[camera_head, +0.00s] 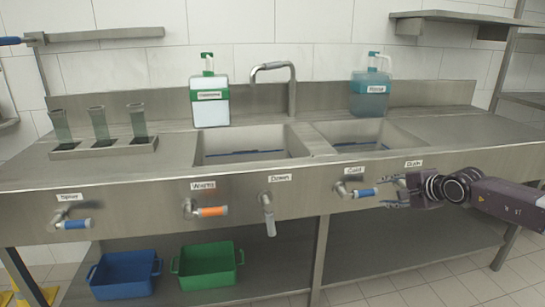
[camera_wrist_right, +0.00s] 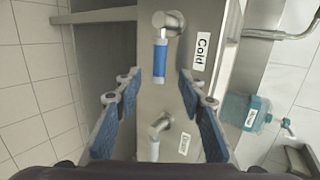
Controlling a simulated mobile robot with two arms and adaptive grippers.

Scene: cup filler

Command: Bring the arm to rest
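My right gripper (camera_head: 386,192) is in front of the sink counter's front panel, at the right, with its fingers pointing left. In the right wrist view the gripper (camera_wrist_right: 160,76) is open, its two fingers wide apart and nothing held. The blue-handled cold tap (camera_head: 357,192) is just left of the fingertips. In the wrist view the cold tap (camera_wrist_right: 160,60) shows in the gap beyond the fingertips, apart from them. Another tap (camera_wrist_right: 156,135) shows between the fingers, nearer the palm; in the head view the gripper mostly hides it. My left gripper is not in view.
The steel counter (camera_head: 180,160) has two basins, a tube rack (camera_head: 103,149) and two soap bottles (camera_head: 210,95) (camera_head: 370,94). More taps (camera_head: 212,211) (camera_head: 76,223) jut from the panel. Blue (camera_head: 125,275) and green (camera_head: 207,266) bins sit on the lower shelf.

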